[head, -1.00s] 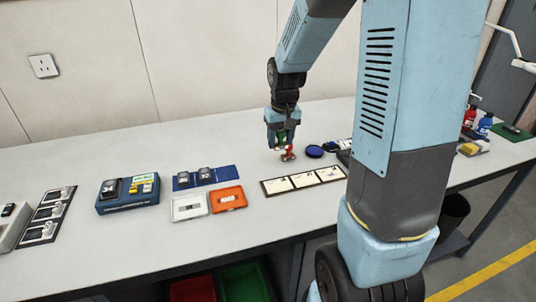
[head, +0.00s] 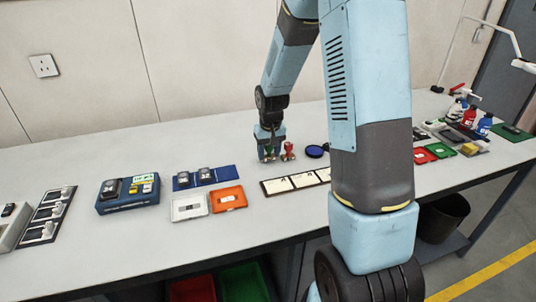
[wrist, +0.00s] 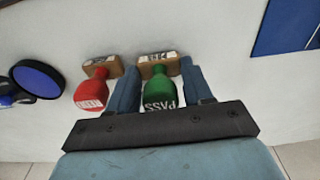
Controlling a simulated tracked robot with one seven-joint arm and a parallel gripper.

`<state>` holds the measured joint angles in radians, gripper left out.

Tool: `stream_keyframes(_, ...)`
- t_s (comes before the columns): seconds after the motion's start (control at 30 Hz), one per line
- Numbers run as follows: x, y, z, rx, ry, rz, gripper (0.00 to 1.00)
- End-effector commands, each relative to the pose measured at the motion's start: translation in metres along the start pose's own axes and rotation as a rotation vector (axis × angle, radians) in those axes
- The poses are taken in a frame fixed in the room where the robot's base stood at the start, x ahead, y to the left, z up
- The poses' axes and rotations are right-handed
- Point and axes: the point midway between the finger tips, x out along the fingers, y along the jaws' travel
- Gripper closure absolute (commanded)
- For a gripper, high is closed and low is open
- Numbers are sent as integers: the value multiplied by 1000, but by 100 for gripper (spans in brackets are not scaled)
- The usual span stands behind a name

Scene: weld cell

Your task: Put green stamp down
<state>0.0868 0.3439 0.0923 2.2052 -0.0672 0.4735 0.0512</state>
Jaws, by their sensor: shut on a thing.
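The green stamp (wrist: 160,88) has a green handle marked PASS and a wooden base. In the wrist view it is between the two fingers of my gripper (wrist: 160,85), which is shut on it. In the head view my gripper (head: 268,155) is low over the table, left of the red stamp, and the green stamp (head: 269,153) shows only as a small patch between the fingers. The red stamp (head: 288,151) stands upright close beside it; it also shows in the wrist view (wrist: 92,90). I cannot tell whether the green stamp's base touches the table.
A blue ink pad (head: 314,151) lies right of the red stamp. A strip of white cards (head: 292,182) lies in front. An orange tray (head: 228,199), a white tray (head: 189,206) and a blue mat (head: 224,171) lie to the left. Bare tabletop (head: 200,148) is behind.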

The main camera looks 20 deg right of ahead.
Motion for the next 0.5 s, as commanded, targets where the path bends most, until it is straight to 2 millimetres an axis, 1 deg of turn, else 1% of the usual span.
stream_keyframes(0.03,6,0,1,0,-2,0,69)
stream_keyframes(0.1,9,0,2,0,0,0,69)
stream_keyframes(0.43,12,0,2,0,0,0,69)
stream_keyframes(0.47,12,0,2,0,0,0,48)
stream_keyframes(0.5,11,0,2,0,1,0,44)
